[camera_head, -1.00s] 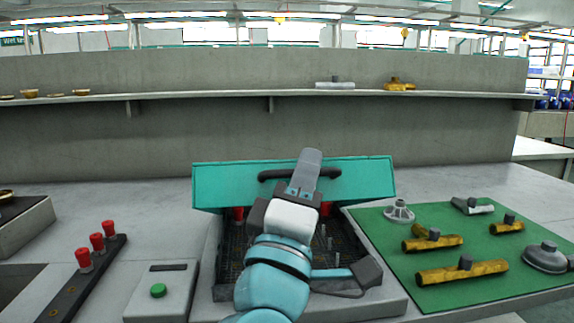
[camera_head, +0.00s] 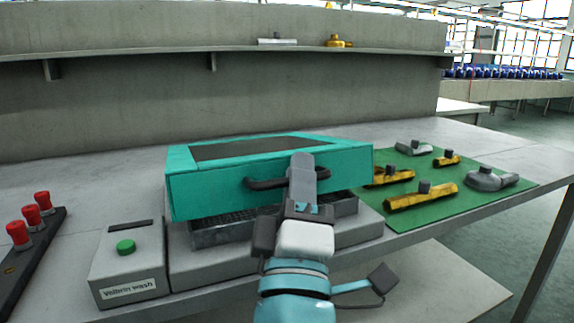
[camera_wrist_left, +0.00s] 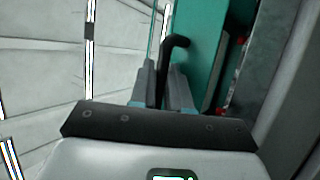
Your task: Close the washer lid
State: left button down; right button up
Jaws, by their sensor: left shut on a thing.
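The teal washer lid (camera_head: 272,188) is tilted above the grey washer base (camera_head: 225,265), with a gap at the front showing the dark basket (camera_head: 215,235) inside. The lid has a black bar handle (camera_head: 262,184) on its front face. My left gripper (camera_head: 302,175) is shut on the right part of this handle. In the left wrist view the handle (camera_wrist_left: 178,44) runs down between the two fingers of the gripper (camera_wrist_left: 160,85), beside the teal lid (camera_wrist_left: 200,45). My right gripper is in neither view.
A box with a green button (camera_head: 125,247) stands left of the washer, near a rail with red knobs (camera_head: 31,215). A green mat (camera_head: 440,208) with several yellow and grey parts lies to the right. The table's front edge is close.

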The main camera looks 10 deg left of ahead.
pick_arm(q)
notch_tip(320, 180, down, 7)
jog(key=d, duration=0.1)
jog(key=shift+s+g, duration=0.3)
jog(key=shift+s, duration=0.05)
jog(key=shift+s+r, duration=0.1)
jog(key=shift+r, duration=0.05)
jog(key=c, duration=1.4)
grip_release()
jog(key=shift+a, duration=0.1)
jog(key=shift+c, duration=0.2)
